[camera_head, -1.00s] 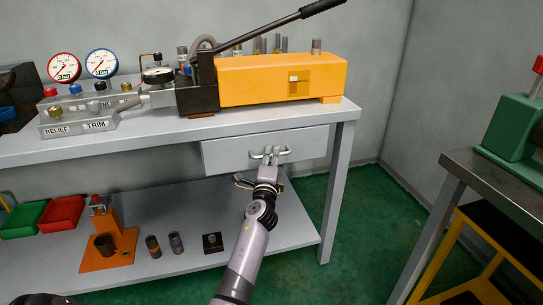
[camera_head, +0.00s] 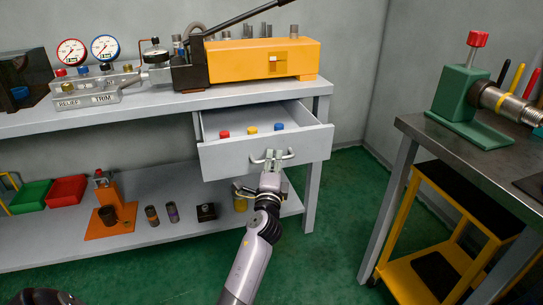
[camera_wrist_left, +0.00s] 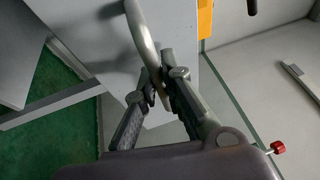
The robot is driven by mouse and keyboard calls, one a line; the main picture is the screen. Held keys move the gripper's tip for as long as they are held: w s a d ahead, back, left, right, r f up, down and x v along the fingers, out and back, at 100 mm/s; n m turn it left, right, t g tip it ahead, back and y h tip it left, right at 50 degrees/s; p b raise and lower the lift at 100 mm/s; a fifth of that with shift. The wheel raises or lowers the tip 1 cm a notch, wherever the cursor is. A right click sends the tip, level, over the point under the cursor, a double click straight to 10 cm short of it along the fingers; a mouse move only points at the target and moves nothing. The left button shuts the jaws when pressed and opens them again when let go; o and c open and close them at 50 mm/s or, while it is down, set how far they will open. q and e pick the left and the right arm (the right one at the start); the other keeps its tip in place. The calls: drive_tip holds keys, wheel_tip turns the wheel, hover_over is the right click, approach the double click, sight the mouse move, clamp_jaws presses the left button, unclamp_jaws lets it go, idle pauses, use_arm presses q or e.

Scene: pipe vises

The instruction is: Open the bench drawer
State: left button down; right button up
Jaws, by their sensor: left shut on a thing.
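The bench drawer (camera_head: 225,160) is pulled out from under the grey workbench top, and its inside shows. Red, yellow and blue small pieces lie in it near the front. My left gripper (camera_head: 272,158) is shut on the drawer handle (camera_head: 287,155), a metal bar on the drawer's front face. In the left wrist view the handle (camera_wrist_left: 142,35) runs between the two fingers of the left gripper (camera_wrist_left: 160,90). The right gripper is not in view.
The workbench top (camera_head: 150,104) carries an orange pump (camera_head: 235,62) and two gauges. Its lower shelf (camera_head: 160,215) holds bins and small parts. A second bench (camera_head: 450,145) with a green vise (camera_head: 455,100) and a yellow step stool (camera_head: 430,260) stand at right. Green floor lies between.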

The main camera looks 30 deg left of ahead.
use_arm(q)
drive_tip(key=shift+s+d, duration=0.7)
drive_tip(key=shift+d, duration=0.05)
drive_tip(key=c, duration=1.7)
unclamp_jaws()
drive_tip(key=v, duration=0.7)
drive_tip(key=shift+s+d+f, duration=0.1)
drive_tip(key=shift+s+d, duration=0.05)
drive_tip(key=shift+s, duration=0.05)
